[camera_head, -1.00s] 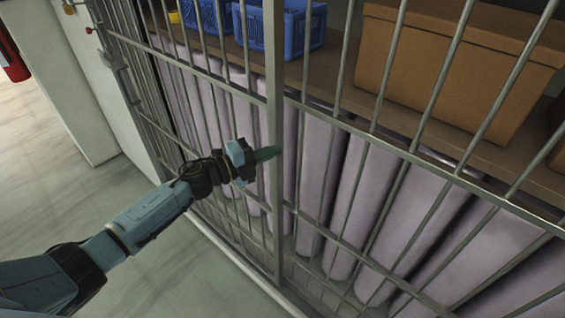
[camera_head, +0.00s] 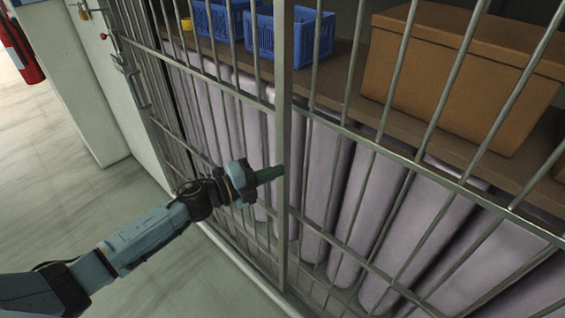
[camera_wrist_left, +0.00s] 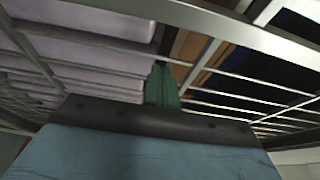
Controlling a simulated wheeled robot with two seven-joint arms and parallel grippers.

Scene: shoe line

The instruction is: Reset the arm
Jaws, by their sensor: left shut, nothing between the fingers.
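My left arm comes in from the lower left in the head view. My left gripper (camera_head: 268,174) has dark green fingers that are shut with nothing between them. The fingertips are close to the metal bars (camera_head: 284,130) of a cage; I cannot tell if they touch. In the left wrist view the shut green fingers (camera_wrist_left: 162,85) point toward the bars (camera_wrist_left: 215,30). My right gripper is not in view.
Behind the bars stand several pale purple rolls (camera_head: 315,190). A shelf above holds a brown box (camera_head: 460,80) and blue crates (camera_head: 290,35). A red extinguisher-like object (camera_head: 22,55) is at the far left. Grey floor (camera_head: 80,220) is clear on the left.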

